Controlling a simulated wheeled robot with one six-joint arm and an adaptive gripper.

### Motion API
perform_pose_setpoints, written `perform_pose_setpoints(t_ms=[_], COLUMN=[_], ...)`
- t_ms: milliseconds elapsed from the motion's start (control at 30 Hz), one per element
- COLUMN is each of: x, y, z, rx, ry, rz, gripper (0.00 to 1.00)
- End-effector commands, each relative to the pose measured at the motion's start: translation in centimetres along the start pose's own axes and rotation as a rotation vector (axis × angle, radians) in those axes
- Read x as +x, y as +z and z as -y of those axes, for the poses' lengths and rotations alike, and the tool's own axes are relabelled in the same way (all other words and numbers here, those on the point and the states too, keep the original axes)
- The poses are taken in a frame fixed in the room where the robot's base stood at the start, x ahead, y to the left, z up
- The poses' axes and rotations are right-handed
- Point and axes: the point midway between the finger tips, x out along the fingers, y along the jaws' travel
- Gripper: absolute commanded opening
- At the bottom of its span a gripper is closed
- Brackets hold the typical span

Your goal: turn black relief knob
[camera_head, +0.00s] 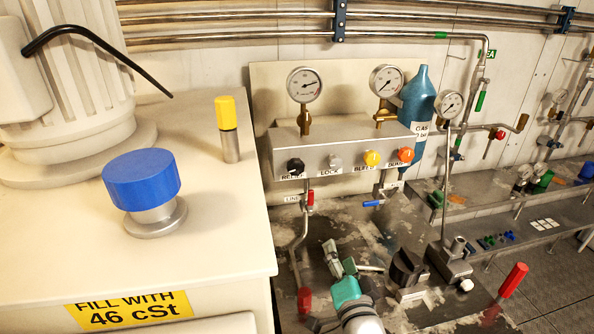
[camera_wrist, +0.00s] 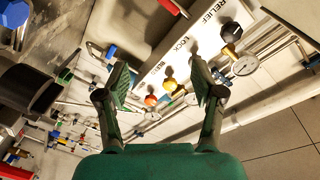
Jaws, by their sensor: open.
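The black relief knob (camera_head: 295,167) is at the left end of a row of knobs on the grey panel (camera_head: 345,143), above the label "RELIEF". In the wrist view the black knob (camera_wrist: 231,32) is at the upper right, beside the same label and beyond the right finger. My gripper (camera_wrist: 162,78) is open, with nothing between its fingers, and is apart from the knob. In the head view my gripper (camera_head: 347,260) is low in front of the panel, below and right of the black knob.
Grey (camera_head: 335,161), yellow (camera_head: 372,158) and orange (camera_head: 405,155) knobs follow to the right. A red-handled lever (camera_head: 310,198) hangs below the panel. A white cabinet with a blue cap (camera_head: 141,180) stands at left. A black fitting (camera_head: 406,267) is right of my gripper.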

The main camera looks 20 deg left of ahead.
Motion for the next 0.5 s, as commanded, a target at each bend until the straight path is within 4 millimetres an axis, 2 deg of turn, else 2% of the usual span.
perform_pose_setpoints(t_ms=[33,200,500], x=[-1.4,-6.2,-15.9], y=[0.6,1.8,3.8], z=[-2.2,-7.7,-14.9], rx=[-0.021,-0.106,-0.255], ry=[0.023,0.077,0.176], rz=[-0.005,-0.028,-0.057], gripper=[0.67,0.67,0.67])
